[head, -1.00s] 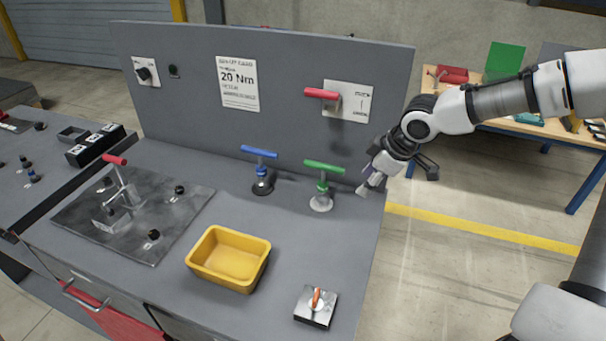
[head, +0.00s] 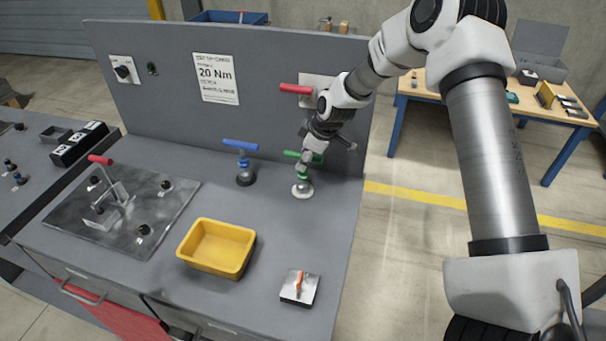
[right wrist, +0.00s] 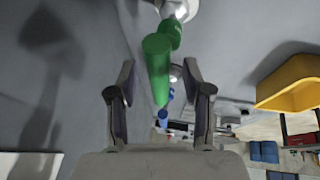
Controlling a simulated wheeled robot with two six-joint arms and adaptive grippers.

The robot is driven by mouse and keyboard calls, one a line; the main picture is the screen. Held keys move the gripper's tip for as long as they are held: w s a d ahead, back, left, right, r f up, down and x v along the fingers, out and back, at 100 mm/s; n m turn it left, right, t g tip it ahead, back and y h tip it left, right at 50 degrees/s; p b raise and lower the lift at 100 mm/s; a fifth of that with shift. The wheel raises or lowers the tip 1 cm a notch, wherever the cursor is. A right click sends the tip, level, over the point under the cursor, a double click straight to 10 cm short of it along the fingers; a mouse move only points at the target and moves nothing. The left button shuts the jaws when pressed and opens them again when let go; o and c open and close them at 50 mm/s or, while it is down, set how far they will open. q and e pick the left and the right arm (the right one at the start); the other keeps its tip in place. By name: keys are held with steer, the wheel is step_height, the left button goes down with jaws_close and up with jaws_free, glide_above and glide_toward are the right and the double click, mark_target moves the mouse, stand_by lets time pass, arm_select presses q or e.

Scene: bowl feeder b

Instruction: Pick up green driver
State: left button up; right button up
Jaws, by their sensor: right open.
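The green driver (head: 302,176) stands upright on a light round base near the back right of the grey bench. In the head view my right gripper (head: 305,163) is at its T-handle and partly hides it. In the right wrist view the green handle (right wrist: 158,66) lies between the two open fingers of my right gripper (right wrist: 160,88), near their tips. I cannot tell from the view whether either finger touches it. My left gripper is not in view.
A blue driver (head: 241,162) stands to the left of the green one. A yellow bin (head: 216,247) sits in front, with a small metal plate with an orange lever (head: 299,288) to its right. An upright panel (head: 165,95) with a red handle (head: 296,89) rises close behind.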

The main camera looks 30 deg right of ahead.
steer(key=shift+w+f, duration=0.4)
steer(key=shift+f, duration=0.1)
steer(key=shift+s, duration=0.1)
steer(key=shift+s+r, duration=0.2)
steer(key=shift+s, duration=0.05)
jaws_close()
steer(key=shift+w+r, duration=0.1)
